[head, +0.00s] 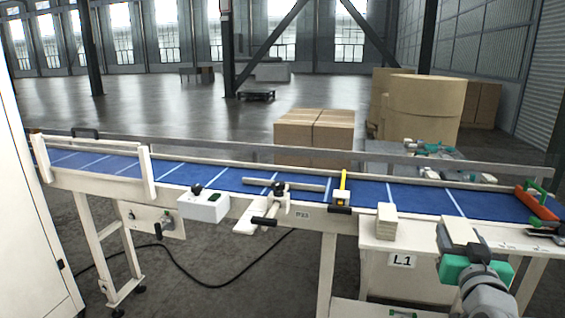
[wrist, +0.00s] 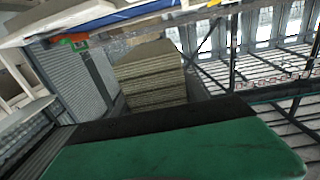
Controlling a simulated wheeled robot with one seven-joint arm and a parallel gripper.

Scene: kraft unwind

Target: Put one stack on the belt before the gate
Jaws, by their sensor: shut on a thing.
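My gripper (head: 459,238) is at the lower right in the head view, by the near side of the blue belt (head: 415,198). It is shut on a pale tan stack (head: 458,230). In the wrist view a layered stack (wrist: 150,78) shows tilted beyond the green finger (wrist: 180,150); its lower end is hidden. Another small stack (head: 386,221) stands upright on the ledge marked L1, left of my gripper. A grey bar (head: 290,185) with a black-handled lever lies over the middle of the belt; I cannot tell for sure if it is the gate.
A yellow-topped device (head: 342,190) and a white box with a knob (head: 203,207) sit on the belt's near edge. A white frame (head: 150,172) straddles the left end. An orange and green part (head: 538,202) is at the right end. The belt between the yellow device and right end is clear.

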